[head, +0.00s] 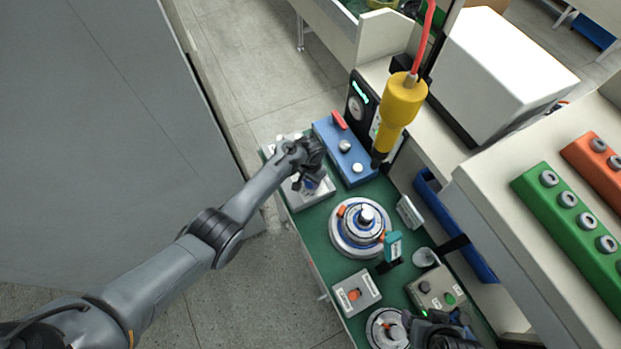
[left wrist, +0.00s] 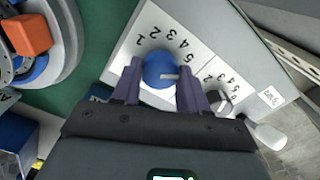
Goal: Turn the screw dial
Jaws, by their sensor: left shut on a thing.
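The screw dial is a round blue knob (left wrist: 158,69) with a pale pointer mark, on a light panel (left wrist: 128,58) with printed numbers around it. My left gripper (left wrist: 160,76) has one finger on each side of the knob and is shut on it. The pointer mark points right in the left wrist view. In the head view, my left gripper (head: 311,182) is over the grey-white dial box (head: 317,197) and mostly hides the knob. My right gripper (head: 440,332) shows only in part at the bottom right edge; its fingers cannot be made out.
A second, smaller dial (left wrist: 219,101) sits beside the blue knob. A blue box (head: 345,155), a round hub motor fixture (head: 343,238) and a button box (head: 356,293) share the green mat. A yellow screwdriver (head: 402,100) hangs from a red cable above.

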